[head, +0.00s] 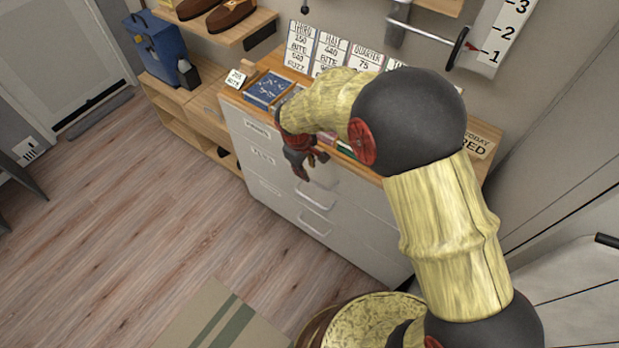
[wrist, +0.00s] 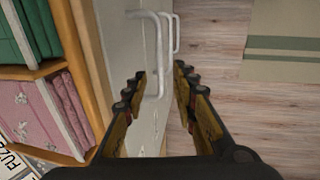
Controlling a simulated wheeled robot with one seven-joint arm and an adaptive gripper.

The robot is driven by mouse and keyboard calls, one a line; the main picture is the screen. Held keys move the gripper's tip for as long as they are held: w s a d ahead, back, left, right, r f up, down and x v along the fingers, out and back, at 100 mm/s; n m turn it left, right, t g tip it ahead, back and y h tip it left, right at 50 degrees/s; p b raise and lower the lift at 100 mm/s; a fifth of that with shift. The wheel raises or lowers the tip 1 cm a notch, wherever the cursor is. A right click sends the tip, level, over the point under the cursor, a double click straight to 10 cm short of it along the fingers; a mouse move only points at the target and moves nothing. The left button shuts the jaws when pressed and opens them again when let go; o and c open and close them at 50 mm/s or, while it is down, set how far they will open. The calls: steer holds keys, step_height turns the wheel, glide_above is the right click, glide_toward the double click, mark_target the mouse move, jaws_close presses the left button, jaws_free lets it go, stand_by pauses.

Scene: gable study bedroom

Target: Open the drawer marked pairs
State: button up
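A pale grey drawer cabinet (head: 290,208) with a wooden top stands against the wall, all drawer fronts flush. Small label plates sit at the left of the fronts, an upper one (head: 257,128) and others below; their words are too small to read surely. My gripper (head: 305,170) is at the cabinet front near the upper drawer, partly hiding it. In the wrist view my gripper (wrist: 160,79) is open, its fingers apart. A pale bar handle (wrist: 160,52) lies between and just beyond the fingertips; I cannot tell if they touch. Lower handles (head: 314,226) show below.
Stacked packs (head: 266,90) and price cards (head: 300,45) stand on the cabinet top. A low wooden shelf unit (head: 190,115) with a blue machine (head: 161,45) adjoins at left. The wooden floor (head: 130,210) before the drawers is clear, with a striped rug (head: 215,325) nearby.

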steer(key=f, duration=0.2)
steer(key=f+b, duration=0.1)
steer(key=f, duration=0.1)
steer(key=w+f+b, duration=0.1)
steer(key=f, duration=0.1)
steer(key=shift+d+f, duration=0.4)
steer(key=shift+c, duration=1.2)
steer(key=c, duration=0.4)
jaws_close()
